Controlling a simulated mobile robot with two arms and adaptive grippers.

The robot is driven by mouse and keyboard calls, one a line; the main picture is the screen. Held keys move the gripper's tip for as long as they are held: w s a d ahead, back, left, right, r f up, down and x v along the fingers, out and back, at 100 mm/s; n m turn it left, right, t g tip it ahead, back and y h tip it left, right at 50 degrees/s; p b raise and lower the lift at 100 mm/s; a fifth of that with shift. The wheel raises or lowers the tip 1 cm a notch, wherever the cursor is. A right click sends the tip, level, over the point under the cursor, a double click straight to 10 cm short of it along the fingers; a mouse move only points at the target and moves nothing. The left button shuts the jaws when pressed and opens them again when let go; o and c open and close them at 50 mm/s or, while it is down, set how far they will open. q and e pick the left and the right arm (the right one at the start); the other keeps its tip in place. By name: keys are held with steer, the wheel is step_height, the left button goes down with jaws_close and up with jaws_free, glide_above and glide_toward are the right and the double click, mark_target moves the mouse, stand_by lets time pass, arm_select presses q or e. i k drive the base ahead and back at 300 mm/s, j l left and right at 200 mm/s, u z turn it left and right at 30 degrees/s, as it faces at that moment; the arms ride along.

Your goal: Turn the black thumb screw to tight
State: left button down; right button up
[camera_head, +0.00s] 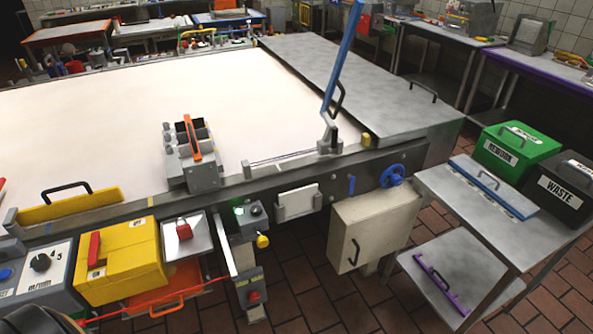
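I cannot clearly make out a black thumb screw. A grey depositor-like block (203,177) with dark slots and an orange handle (191,138) sits on the near rail of the wide white belt (110,110); any small screw on it is too small to tell. A black dial knob (40,262) is on the speed box at the left. A small dark knob (256,210) is on the panel with a green light (239,211). Neither of my grippers is in view.
A blue lever (343,60) stands up at the belt's right end. A blue handwheel (392,176) and a yellow box (120,262) are on the front side. Green (517,150) and black (568,187) bins stand on the right table. Tiled floor lies in front.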

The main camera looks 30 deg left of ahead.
mark_target(256, 210)
steer(key=k+u, duration=0.15)
steer(key=u, duration=1)
